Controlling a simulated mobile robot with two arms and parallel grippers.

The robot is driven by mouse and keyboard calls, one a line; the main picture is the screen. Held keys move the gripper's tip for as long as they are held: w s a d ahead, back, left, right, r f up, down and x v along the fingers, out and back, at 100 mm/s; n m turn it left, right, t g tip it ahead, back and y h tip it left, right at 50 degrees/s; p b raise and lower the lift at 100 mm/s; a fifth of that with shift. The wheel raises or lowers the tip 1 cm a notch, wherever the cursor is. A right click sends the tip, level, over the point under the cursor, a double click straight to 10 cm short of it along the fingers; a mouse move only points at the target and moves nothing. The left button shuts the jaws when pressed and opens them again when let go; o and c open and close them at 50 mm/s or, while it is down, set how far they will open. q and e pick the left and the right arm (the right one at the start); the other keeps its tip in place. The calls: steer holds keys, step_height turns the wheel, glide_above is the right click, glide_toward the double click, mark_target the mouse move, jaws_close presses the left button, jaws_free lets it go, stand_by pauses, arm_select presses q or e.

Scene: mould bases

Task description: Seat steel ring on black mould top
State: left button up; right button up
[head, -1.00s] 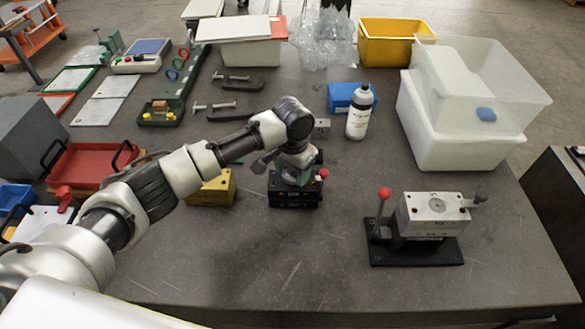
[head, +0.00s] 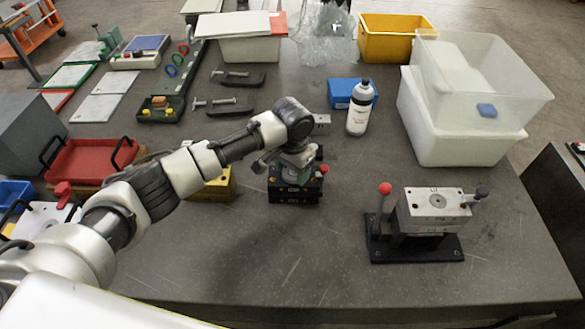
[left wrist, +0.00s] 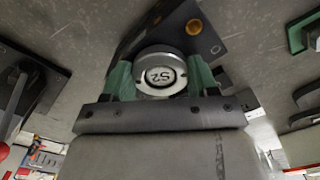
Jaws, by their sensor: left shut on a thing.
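The black mould (head: 294,194) stands on the table at mid-picture in the head view, with a red knob at its right side. My left gripper (head: 294,170) points down over its top. In the left wrist view my left gripper's green fingers (left wrist: 160,78) are shut on the steel ring (left wrist: 146,56), one finger on each side. A pale disc marked 52 shows inside the ring. The dark mould top (left wrist: 214,38) with a brass-coloured spot lies right behind the ring. Whether the ring touches it I cannot tell. In the head view the arm hides the ring. My right gripper is not in view.
A silver mould on a black base (head: 415,248) with a red-knobbed lever stands at right. A yellow block (head: 218,188) is close left of the black mould. A bottle (head: 358,115), a blue box (head: 341,93) and a white bin (head: 450,145) stand behind. The front table is clear.

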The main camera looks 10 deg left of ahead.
arm_select(q)
steer(key=o, duration=1.1)
steer(key=shift+o, duration=0.2)
